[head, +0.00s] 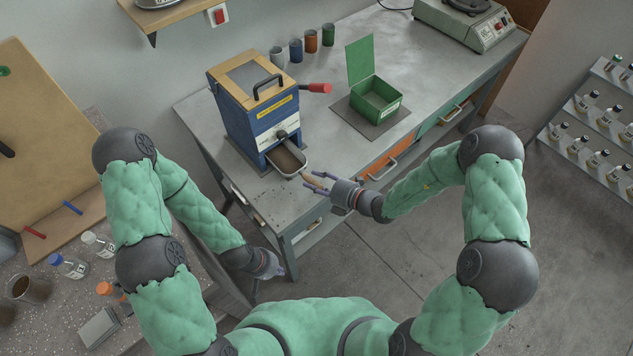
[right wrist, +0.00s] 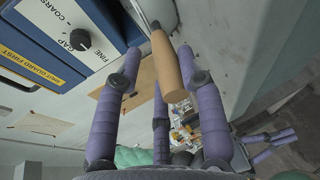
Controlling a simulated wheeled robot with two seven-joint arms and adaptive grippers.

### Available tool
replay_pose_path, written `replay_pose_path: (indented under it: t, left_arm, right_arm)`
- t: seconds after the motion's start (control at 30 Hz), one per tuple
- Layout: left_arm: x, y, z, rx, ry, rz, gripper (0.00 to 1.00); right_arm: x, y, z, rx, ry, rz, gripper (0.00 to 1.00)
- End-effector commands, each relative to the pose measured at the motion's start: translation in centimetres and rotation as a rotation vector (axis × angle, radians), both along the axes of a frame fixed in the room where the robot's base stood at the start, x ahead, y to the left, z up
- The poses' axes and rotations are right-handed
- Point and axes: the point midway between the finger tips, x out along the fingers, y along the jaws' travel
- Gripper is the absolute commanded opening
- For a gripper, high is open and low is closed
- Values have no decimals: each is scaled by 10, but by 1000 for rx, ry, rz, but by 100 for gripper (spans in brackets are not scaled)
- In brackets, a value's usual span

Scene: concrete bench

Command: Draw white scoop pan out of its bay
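The white scoop pan (head: 304,156) has a pale rim and brown material inside. It sits in the bay low on the front of a blue and tan machine (head: 257,108), its front end sticking out. Its wooden handle (head: 312,181) points toward my right gripper (head: 318,184). In the right wrist view, the handle (right wrist: 170,65) lies between the spread fingers of that gripper (right wrist: 160,70), closer to the right finger, with a gap to the left one. My left gripper (head: 272,267) hangs low beside the bench's front leg, away from the pan; its fingers are too small to read.
The machine stands on a grey bench (head: 225,178) with a red-handled lever (head: 318,88) at its side. An open green box (head: 376,99) and several small cups are behind to the right. Drawers with handles (head: 383,168) lie below the bench edge. Open floor lies in front.

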Motion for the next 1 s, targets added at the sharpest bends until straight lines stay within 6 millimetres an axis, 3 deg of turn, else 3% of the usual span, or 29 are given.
replay_pose_path:
  t: [0.47, 1.0]
  left_arm:
    - [0, 0, 0, 0, 0, 0, 0]
    - [0, 0, 0, 0, 0, 0, 0]
  right_arm:
    - [-4, -7, 3, 0, -3, -1, 54]
    - [-59, -79, 32, 0, -2, -5, 54]
